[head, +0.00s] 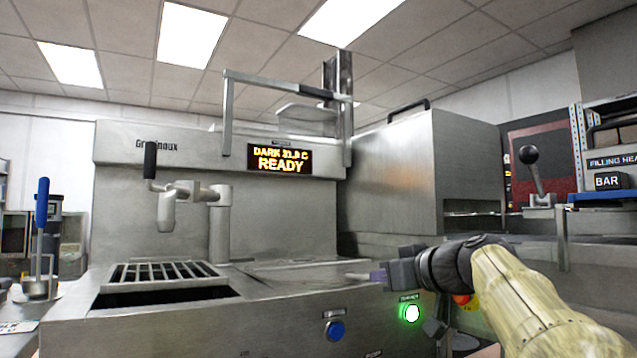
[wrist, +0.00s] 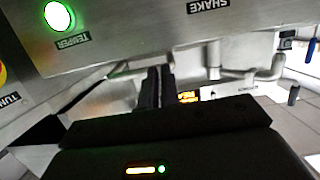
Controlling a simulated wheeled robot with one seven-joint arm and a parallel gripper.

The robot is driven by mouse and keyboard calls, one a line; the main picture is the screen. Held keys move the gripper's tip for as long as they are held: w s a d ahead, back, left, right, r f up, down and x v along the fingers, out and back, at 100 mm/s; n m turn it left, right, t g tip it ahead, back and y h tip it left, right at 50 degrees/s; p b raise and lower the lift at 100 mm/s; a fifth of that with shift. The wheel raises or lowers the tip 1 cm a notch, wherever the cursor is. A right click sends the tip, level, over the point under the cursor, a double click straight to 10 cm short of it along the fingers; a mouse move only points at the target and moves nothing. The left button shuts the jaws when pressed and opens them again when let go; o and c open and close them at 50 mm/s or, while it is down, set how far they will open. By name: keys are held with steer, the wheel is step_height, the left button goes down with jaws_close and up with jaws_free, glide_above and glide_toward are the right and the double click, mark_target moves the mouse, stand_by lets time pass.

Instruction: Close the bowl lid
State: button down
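A grey, tilted plate (head: 306,114) sits on top of the machine behind a metal bar frame (head: 285,87). It may be the bowl lid, but I cannot tell for sure. No open bowl is clearly seen; the machine's top surface lies nearly edge-on. My gripper (head: 354,276) is at the machine's front edge, pointing left, just above and left of the lit green button, well below the plate. In the wrist view my gripper's two dark fingers (wrist: 159,72) lie close together with nothing seen between them.
The steel machine (head: 300,222) carries a READY display (head: 280,158), a spout (head: 168,208), a grate (head: 165,275), a blue button (head: 335,329) and a green-lit button (head: 411,313). A steel housing (head: 385,175) stands at right. A black-knobbed lever (head: 532,165) is farther right.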

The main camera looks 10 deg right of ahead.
step_height(320, 180, up, 4)
steer(key=p, duration=0.3)
steer(key=s+d+f+b, duration=0.1)
steer(key=s+d+f, duration=0.2)
steer(key=s, duration=0.6)
step_height(320, 180, down, 2)
steer(key=shift+f, duration=0.1)
steer(key=shift+w+f, duration=0.1)
